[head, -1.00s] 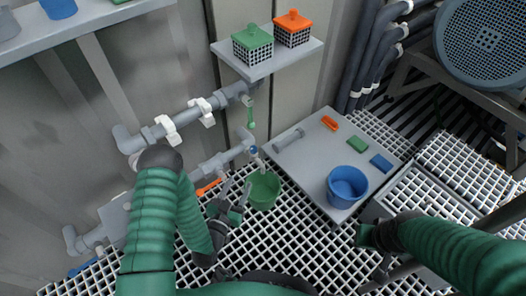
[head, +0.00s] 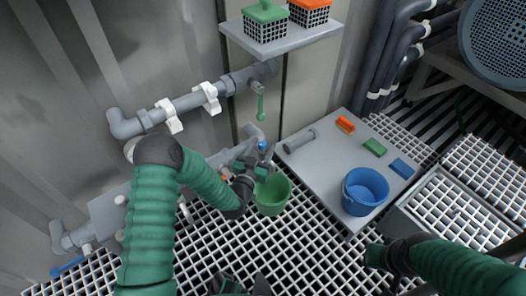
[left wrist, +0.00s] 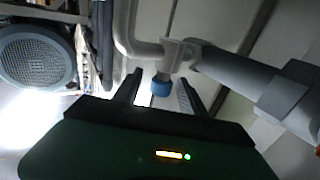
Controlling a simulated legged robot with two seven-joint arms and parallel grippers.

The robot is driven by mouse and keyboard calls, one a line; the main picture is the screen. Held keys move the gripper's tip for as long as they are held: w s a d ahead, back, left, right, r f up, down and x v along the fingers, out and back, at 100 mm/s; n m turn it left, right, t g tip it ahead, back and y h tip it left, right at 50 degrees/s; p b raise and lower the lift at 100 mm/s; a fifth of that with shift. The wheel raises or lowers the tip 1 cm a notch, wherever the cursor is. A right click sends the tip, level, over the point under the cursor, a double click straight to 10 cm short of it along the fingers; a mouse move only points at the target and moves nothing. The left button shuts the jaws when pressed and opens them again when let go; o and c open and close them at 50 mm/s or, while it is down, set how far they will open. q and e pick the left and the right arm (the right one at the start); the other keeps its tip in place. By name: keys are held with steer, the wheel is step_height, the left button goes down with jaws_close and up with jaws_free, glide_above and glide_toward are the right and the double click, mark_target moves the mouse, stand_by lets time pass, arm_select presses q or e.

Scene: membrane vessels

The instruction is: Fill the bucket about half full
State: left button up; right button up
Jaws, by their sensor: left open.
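The green bucket (head: 273,196) stands upright on the white grating below the lower grey pipe. I cannot make out a water level in it. A blue tap knob (head: 262,145) sits at that pipe's end, above the bucket. My left gripper (head: 263,161) is at the tap, just above the bucket rim. In the left wrist view the blue knob (left wrist: 161,88) shows between the open fingers, near their tips; I cannot tell whether they touch it. My right gripper (head: 374,256) is low on the right, away from the bucket; its jaws are not clear.
A blue bucket (head: 365,190) stands on a grey board (head: 318,160) with orange, green and blue blocks and a grey cylinder. A shelf (head: 290,38) holds green- and orange-topped baskets. A green handle (head: 260,106) hangs from the upper pipe. Grating around the buckets is partly clear.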

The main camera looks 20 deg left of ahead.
arm_select(q)
steer(key=shift+w+a, duration=0.1)
steer(key=shift+w, duration=0.1)
jaws_close()
stand_by(0.4)
steer(key=n+y+p, duration=0.1)
steer(key=y, duration=0.1)
steer(key=n+y+p, duration=0.1)
steer(key=y+p, duration=0.1)
steer(key=shift+d+r+n, duration=0.2)
steer(key=shift+n, duration=0.2)
steer(key=n+g+y+p, duration=0.1)
steer(key=n+y+p, duration=0.1)
steer(key=y, duration=0.2)
steer(key=shift+n, duration=0.3)
steer(key=n+g+y, duration=0.1)
steer(key=y, duration=0.1)
steer(key=n+g+y+p, duration=0.1)
steer(key=shift+f+n+y, duration=0.15)
steer(key=shift+n+y, duration=0.15)
steer(key=shift+y, duration=0.1)
steer(key=shift+f+n+g+y+b, duration=0.1)
steer(key=shift+n+g+y+b, duration=0.35)
steer(key=shift+n+g+y, duration=1.3)
steer(key=shift+g, duration=0.35)
